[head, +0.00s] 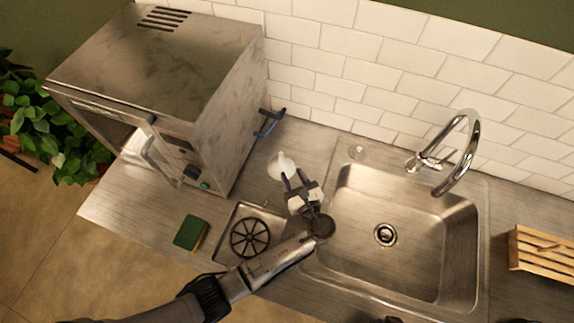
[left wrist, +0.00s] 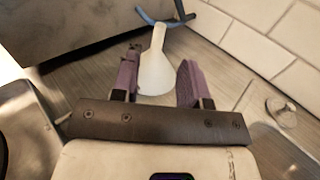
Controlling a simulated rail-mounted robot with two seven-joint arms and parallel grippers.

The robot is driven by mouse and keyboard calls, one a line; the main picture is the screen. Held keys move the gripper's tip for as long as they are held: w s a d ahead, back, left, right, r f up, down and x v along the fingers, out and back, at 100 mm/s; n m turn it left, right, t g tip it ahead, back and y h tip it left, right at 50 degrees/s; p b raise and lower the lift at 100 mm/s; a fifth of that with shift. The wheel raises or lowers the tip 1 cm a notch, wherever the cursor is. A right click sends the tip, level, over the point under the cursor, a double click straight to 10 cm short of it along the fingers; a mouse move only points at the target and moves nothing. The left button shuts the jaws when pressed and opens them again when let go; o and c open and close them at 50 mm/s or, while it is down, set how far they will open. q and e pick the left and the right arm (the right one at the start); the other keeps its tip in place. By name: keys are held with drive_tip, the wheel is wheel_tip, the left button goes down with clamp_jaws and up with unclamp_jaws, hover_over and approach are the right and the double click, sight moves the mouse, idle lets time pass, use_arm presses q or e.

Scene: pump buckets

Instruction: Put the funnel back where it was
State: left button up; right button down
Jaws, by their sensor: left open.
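The white funnel (head: 280,165) lies on the steel counter between the oven and the sink, just beyond my left gripper. My left gripper (head: 294,178) is open, with its fingertips close to the funnel. In the left wrist view the funnel (left wrist: 157,68) shows between the two purple-grey fingers, with gaps on both sides. Its wide end faces the gripper and its narrow spout points away, toward a blue bracket (left wrist: 165,18). The blue bracket also shows in the head view (head: 268,123), by the wall beside the oven. My right gripper is not seen.
A steel oven (head: 165,75) stands to the left. The sink (head: 395,245) with its tap (head: 460,150) is to the right. A tray (head: 225,238) holding a black wheel-like part (head: 250,238), a green sponge (head: 190,233) and a wooden rack (head: 540,250) are also on the counter.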

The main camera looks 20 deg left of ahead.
use_arm(q)
drive_tip(key=shift+v, duration=0.9)
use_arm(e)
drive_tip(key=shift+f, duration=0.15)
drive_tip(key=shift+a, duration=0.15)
use_arm(q)
drive_tip(key=shift+d, duration=0.1)
